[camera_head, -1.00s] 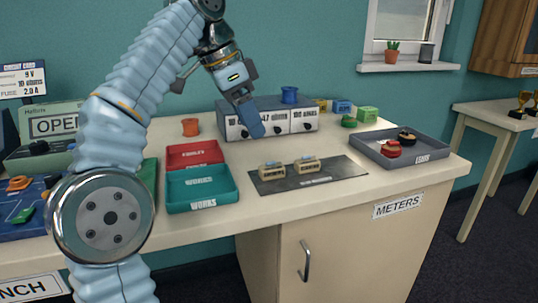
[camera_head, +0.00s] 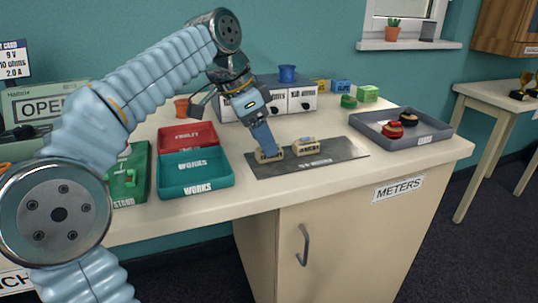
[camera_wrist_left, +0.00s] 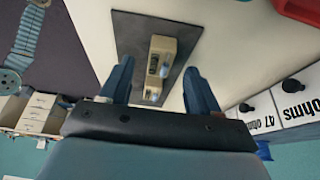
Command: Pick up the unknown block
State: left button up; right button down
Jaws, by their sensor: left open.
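The left block (camera_head: 272,158) is partly covered by my left gripper (camera_head: 266,150); the right block (camera_head: 306,146) is clear. I cannot tell which one is the unknown block. In the left wrist view, the left block (camera_wrist_left: 163,48) lies ahead between the lines of the open blue fingers (camera_wrist_left: 158,68). The right block (camera_wrist_left: 152,94) shows nearer the palm. My left gripper is open, pointing down over the left block; contact cannot be told. My right gripper is not in view.
A teal WORKS tray (camera_head: 196,184) and a red tray (camera_head: 187,137) stand left of the mat. A grey tray (camera_head: 435,136) with red and black parts is at right.

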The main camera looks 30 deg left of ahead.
pick_arm(q)
jog(key=x, duration=0.2)
jog(key=shift+w+d+f, duration=0.1)
jog(key=shift+f, duration=0.25)
jog(key=c, duration=1.1)
jog(key=shift+c, duration=0.2)
jog(key=shift+r, duration=0.1)
